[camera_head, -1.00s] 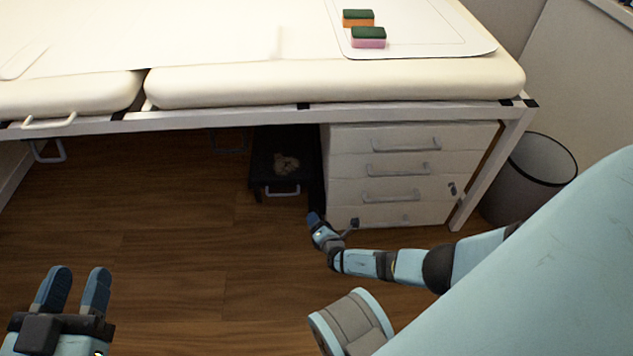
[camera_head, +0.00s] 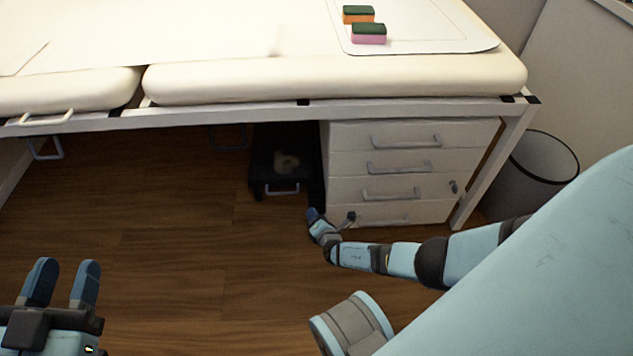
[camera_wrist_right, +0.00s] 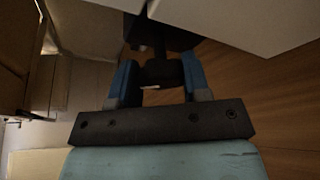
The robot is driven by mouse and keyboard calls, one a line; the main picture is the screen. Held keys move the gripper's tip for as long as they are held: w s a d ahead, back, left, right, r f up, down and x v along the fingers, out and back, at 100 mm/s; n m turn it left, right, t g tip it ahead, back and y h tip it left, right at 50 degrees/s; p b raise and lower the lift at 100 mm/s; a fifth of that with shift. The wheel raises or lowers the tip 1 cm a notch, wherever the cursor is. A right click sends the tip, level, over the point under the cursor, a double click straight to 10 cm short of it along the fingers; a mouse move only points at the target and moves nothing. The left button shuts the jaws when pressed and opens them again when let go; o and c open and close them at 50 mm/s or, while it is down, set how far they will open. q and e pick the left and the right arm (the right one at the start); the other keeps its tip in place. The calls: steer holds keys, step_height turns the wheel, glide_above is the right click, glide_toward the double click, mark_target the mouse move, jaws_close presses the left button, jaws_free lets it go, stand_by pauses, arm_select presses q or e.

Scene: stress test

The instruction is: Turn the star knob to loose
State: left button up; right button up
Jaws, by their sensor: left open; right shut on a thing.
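The star knob (camera_wrist_right: 162,72) appears in the right wrist view as a dark lump between the two blue fingers. Its star shape and its marking cannot be made out. My right gripper (camera_wrist_right: 160,80) is shut on it. In the head view my right gripper (camera_head: 313,214) is low at the left edge of the white drawer unit, and the knob it holds is not clear there. My left gripper (camera_head: 60,283) is open and empty over the floor at the lower left.
The white drawer unit (camera_head: 345,163) stands under a padded table (camera_head: 330,82). Beside it is a dark low trolley (camera_head: 285,187). Two sponges (camera_head: 358,14) (camera_head: 369,34) lie on the table top. A grey bin (camera_head: 535,185) stands at right. The wooden floor is clear at left.

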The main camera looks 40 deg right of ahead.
steer(key=shift+n, duration=0.3)
steer(key=shift+n+g+h+p, duration=0.4)
steer(key=shift+n+g, duration=0.1)
steer(key=shift+n, duration=0.2)
steer(key=shift+a+n+g+h+p, duration=0.1)
steer(key=shift+n+g+h+p, duration=0.3)
steer(key=shift+n, duration=0.5)
steer(key=n+g+h, duration=0.1)
steer(key=n, duration=0.2)
steer(key=shift+f, duration=0.1)
arm_select(q)
steer(key=shift+s+d+f+n+g, duration=0.25)
steer(key=shift+s+n+g, duration=0.15)
steer(key=shift+n, duration=0.3)
arm_select(e)
steer(key=shift+n+g+h, duration=0.3)
steer(key=shift+g+h, duration=0.1)
steer(key=shift+h, duration=0.1)
steer(key=shift+s, duration=0.1)
steer(key=o, duration=0.9)
arm_select(q)
steer(key=shift+r, duration=0.1)
